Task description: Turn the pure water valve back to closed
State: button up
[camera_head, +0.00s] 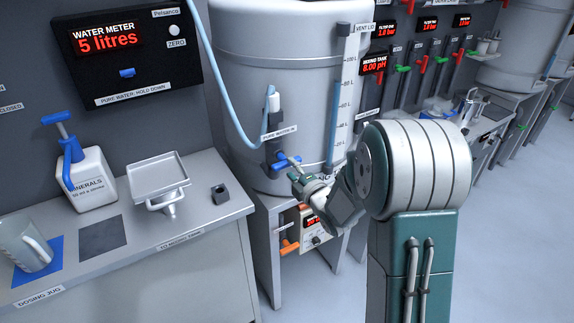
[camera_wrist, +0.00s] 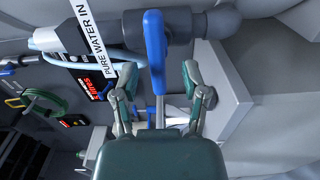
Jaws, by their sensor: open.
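The pure water valve has a blue lever handle (camera_head: 276,166) on the side of the large white tank, just under its "PURE WATER IN" label (camera_head: 279,133). In the wrist view the blue handle (camera_wrist: 155,45) points down between my two fingers. My gripper (camera_head: 292,168) reaches the valve from the right. It is open in the wrist view (camera_wrist: 158,72), with one finger on each side of the handle. I see gaps between the fingers and the handle, so it is not gripped. My arm hides part of the tank's lower right.
The water meter (camera_head: 108,42) reads 5 litres. A pale blue hose (camera_head: 213,75) runs to the valve. The left bench holds a minerals bottle (camera_head: 90,182), a tray stand (camera_head: 160,176) and a dosing jug (camera_head: 24,248). A control box with an orange lever (camera_head: 289,247) sits below the tank.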

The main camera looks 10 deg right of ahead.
jog(key=v, duration=0.9)
jog(key=s+d+r+m+g+h, duration=0.1)
jog(key=s+r+m+g+h, duration=0.5)
jog(key=m, duration=0.6)
jog(key=s+a+r+m+g, duration=0.1)
jog(key=s+m, duration=0.3)
jog(key=s, duration=0.5)
jog(key=s+a+r+m+g, duration=0.1)
jog(key=s+a+m+g, duration=0.3)
jog(key=s, duration=0.6)
jog(key=shift+s+r+m+g, duration=0.2)
jog(key=shift+r+m+g, duration=0.15)
jog(key=shift+m, duration=0.35)
